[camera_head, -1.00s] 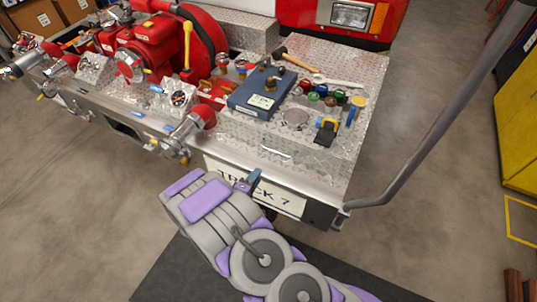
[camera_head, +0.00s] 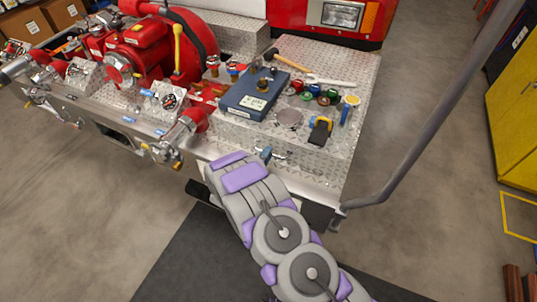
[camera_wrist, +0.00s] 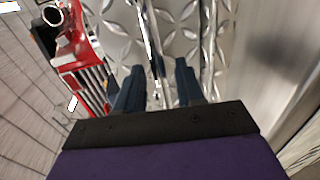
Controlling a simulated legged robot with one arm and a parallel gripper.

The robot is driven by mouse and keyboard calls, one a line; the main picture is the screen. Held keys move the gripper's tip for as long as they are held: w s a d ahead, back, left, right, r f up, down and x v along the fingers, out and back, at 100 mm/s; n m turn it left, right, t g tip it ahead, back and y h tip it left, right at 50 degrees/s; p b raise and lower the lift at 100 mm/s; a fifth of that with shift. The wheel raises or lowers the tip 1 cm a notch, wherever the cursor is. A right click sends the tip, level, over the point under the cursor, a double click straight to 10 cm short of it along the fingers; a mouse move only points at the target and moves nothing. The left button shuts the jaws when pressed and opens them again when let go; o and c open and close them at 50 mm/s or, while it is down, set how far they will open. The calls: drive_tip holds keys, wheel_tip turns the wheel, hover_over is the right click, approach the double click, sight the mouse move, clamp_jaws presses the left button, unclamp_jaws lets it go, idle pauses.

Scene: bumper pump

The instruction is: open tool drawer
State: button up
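The tool drawer has a diamond-plate front (camera_head: 318,160) on the near side of the truck's bumper. Its slim silver handle (camera_head: 281,157) shows just right of my gripper (camera_head: 265,152) in the head view. In the wrist view, the handle (camera_wrist: 152,50) runs lengthwise between the two dark blue fingers of my gripper (camera_wrist: 158,82). The fingers are apart, and I see a gap on both sides of the handle. The drawer front looks flush with the bumper. My arm hides part of the front and the plate below it.
On the bumper top are a blue case (camera_head: 254,95), a hammer (camera_head: 290,59), a wrench (camera_head: 328,82), coloured caps and a yellow-black tool (camera_head: 320,130). Red pump parts (camera_head: 145,50) stand at left. A grey rail (camera_head: 440,110) rises at right. Floor is free in front.

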drive_tip(key=shift+w+a+f, duration=0.1)
drive_tip(key=shift+w+f, duration=0.2)
drive_tip(key=shift+w, duration=0.5)
drive_tip(key=shift+d, duration=0.35)
drive_tip(key=shift+d+r, duration=0.1)
drive_tip(key=shift+c, duration=1.3)
drive_tip(key=shift+a, duration=0.2)
clamp_jaws()
